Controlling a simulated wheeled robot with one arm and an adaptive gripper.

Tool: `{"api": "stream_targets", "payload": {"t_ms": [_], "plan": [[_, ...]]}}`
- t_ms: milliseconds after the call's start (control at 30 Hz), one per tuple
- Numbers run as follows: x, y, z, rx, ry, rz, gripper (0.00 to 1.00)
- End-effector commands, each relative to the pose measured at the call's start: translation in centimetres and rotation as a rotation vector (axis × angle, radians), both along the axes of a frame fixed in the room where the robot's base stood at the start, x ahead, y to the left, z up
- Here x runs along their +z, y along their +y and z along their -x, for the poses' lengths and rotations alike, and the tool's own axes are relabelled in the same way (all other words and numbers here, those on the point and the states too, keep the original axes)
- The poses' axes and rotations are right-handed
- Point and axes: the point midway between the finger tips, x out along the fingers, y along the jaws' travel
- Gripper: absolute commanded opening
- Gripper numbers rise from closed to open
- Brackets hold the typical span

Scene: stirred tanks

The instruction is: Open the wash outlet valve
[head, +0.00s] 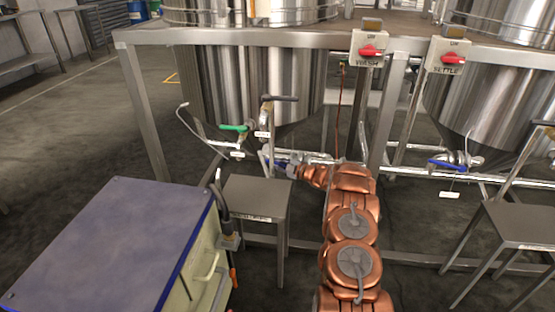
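The wash tank (262,88) is the left steel tank, behind a switch box marked WASH (368,50). Below it, pipework carries a green lever (233,127) and a dark lever (280,98), both with small white tags. Which lever is the outlet valve cannot be read.
A small steel stand (255,200) is left of my arm. A blue-topped cabinet (110,245) fills the lower left. The settle tank (490,95), with its blue lever (445,163), is at right. Another stand (525,225) is at lower right. Frame legs (380,125) stand close beyond my arm.

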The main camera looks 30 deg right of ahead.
Motion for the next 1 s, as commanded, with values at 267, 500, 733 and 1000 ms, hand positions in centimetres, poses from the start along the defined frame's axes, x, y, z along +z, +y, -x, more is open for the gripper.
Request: {"api": "stream_targets", "payload": {"t_ms": [267,500,733,1000], "plan": [[-0.1,0.0,0.0,0.0,0.0,0.001,0.18],[-0.1,0.0,0.0,0.0,0.0,0.0,0.41],[-0.1,0.0,0.0,0.0,0.0,0.0,0.41],[0.1,-0.7,1.5,-0.002,0.003,-0.001,0.41]]}}
